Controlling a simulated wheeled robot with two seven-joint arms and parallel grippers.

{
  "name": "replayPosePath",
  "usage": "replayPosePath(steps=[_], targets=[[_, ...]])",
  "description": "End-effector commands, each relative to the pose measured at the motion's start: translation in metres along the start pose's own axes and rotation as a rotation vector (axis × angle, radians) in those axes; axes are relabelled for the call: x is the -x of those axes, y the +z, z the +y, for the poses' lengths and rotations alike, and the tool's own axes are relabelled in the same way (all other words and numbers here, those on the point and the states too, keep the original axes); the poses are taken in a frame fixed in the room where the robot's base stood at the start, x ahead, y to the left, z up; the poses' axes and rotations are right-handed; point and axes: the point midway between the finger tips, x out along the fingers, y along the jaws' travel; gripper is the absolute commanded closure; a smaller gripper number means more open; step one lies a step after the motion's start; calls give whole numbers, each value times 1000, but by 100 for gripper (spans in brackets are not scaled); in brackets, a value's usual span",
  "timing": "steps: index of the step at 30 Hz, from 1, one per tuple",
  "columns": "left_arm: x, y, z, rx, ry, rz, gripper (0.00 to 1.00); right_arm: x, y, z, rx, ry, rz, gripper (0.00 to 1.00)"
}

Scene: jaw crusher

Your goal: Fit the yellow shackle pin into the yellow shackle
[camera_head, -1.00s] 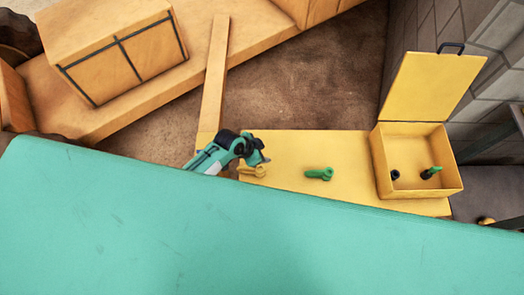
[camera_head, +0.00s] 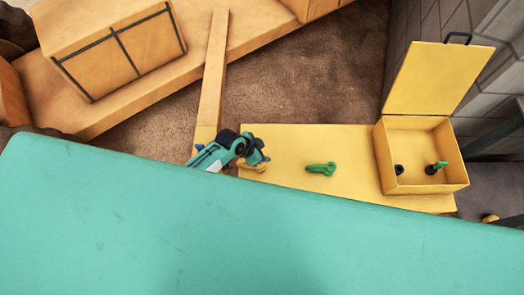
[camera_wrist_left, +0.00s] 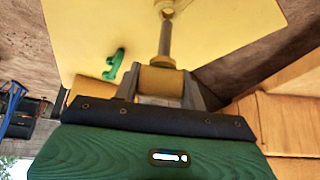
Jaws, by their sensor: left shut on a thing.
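My left gripper (camera_head: 262,160) is over the left end of the yellow table. In the left wrist view it is shut on the yellow shackle pin, whose yellow head (camera_wrist_left: 160,81) sits between the fingers. The pin's grey shaft (camera_wrist_left: 165,45) points away from the gripper. A yellow ring-shaped part, apparently the yellow shackle (camera_wrist_left: 170,7), is at the shaft's far end, cut off by the top edge. I cannot tell whether the shaft is inside it or only in line. In the head view the yellow shackle (camera_head: 252,167) is partly hidden by the gripper. My right gripper is out of view.
A green shackle (camera_head: 321,169) lies on the yellow table (camera_head: 290,148). An open yellow box (camera_head: 425,187) at the right holds a green-headed pin (camera_head: 436,168) and a dark round part (camera_head: 399,170). A broad turquoise surface (camera_head: 230,225) fills the front.

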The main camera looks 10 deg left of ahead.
Motion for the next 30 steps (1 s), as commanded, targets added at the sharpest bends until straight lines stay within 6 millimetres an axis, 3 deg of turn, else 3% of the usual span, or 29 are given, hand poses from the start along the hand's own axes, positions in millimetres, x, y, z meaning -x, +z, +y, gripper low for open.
replayPosePath(steps=[30], targets=[[0,0,0,0,0,1,84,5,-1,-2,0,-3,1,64]])
